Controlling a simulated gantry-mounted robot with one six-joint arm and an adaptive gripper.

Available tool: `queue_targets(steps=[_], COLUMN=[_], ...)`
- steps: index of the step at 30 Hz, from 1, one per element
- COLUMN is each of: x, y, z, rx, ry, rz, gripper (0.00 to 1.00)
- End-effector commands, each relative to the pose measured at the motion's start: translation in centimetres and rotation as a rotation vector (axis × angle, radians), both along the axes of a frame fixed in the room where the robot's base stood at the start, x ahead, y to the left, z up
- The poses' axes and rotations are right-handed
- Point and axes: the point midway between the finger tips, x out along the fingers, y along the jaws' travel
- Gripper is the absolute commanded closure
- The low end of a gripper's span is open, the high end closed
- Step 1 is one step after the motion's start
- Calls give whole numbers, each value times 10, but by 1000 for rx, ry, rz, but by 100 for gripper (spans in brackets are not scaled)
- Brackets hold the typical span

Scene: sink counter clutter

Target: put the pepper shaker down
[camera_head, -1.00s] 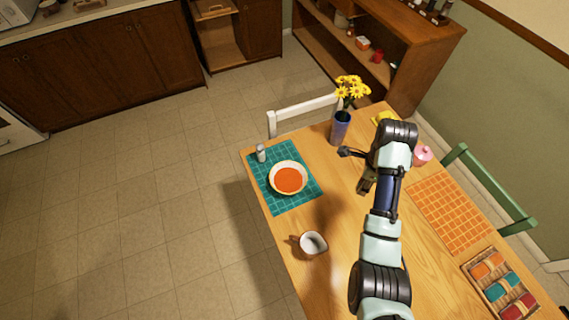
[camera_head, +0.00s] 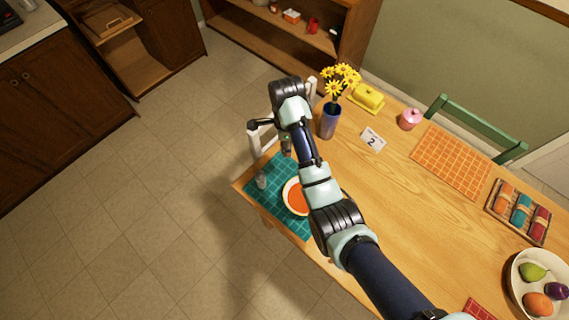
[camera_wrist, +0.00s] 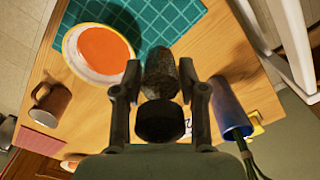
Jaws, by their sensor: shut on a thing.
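My gripper (camera_wrist: 159,78) is shut on the pepper shaker (camera_wrist: 160,72), a speckled grey-black shaker with a dark round cap; the cap faces the wrist camera. In the head view, my gripper (camera_head: 287,143) is over the table's far-left end, between the bowl and the vase, and the shaker is small and partly covered by the arm. The teal placemat (camera_wrist: 165,18) lies close by in the wrist view. I cannot tell the held shaker's exact height.
A cream bowl of orange soup (camera_wrist: 100,50) sits on the mat. The blue vase with yellow flowers (camera_head: 329,122) stands right of my gripper. A white chair (camera_head: 255,140) is at the table's end. A "2" card (camera_head: 372,140) lies farther right.

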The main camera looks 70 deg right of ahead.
Motion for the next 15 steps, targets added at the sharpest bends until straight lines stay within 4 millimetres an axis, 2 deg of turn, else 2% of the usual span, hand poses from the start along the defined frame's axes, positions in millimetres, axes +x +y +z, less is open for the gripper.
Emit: queue_targets(steps=[1,7,11,15], x=[0,0,0,0], y=[0,0,0,0], z=[-21,-78,-100,-104], rx=[2,2,0,-2], ry=[1,1,0,-1], rz=[0,0,0,0], gripper=[96,96,96,96])
